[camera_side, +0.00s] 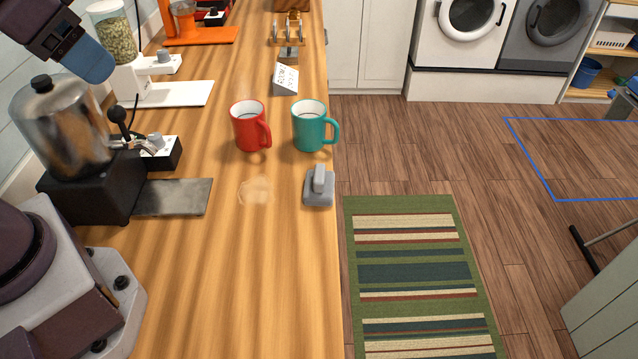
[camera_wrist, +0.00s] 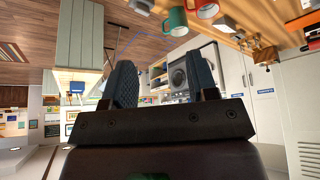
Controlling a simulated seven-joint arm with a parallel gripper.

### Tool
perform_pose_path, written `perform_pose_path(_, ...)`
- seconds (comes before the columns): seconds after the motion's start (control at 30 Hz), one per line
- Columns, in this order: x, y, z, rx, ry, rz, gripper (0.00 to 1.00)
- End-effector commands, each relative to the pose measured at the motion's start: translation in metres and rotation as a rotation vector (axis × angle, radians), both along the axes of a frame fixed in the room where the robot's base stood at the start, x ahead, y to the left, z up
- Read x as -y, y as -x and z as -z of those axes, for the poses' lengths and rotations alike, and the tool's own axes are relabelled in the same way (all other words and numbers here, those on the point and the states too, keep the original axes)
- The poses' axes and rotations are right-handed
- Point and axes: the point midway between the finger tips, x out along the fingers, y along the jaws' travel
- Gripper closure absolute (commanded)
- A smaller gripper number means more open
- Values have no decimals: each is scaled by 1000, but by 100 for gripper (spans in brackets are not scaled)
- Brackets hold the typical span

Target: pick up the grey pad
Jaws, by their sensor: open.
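A small grey pad (camera_side: 318,190) with an upright grip on top sits near the right edge of the wooden counter (camera_side: 230,290), in front of the teal mug (camera_side: 309,128). My gripper (camera_wrist: 163,82) shows in the wrist view with its two dark fingers apart and nothing between them. It points out toward the room, away from the counter top. My gripper is well apart from the pad.
A red mug (camera_side: 248,128) stands left of the teal one. A small sign (camera_side: 285,80) and a rack (camera_side: 288,42) stand behind. A coffee urn (camera_side: 62,125) with a dark flat plate (camera_side: 172,197) is at left. The counter's front middle is clear.

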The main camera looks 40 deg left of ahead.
Motion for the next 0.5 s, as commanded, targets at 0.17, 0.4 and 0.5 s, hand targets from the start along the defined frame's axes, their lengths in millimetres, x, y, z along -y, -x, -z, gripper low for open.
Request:
perform_pose_path(0.17, 0, -1, 4, -21, 0, 2, 47)
perform_pose_path(0.4, 8, -33, 31, -208, -20, 38, 47)
perform_pose_path(0.5, 13, -60, 41, -281, -56, 117, 47)
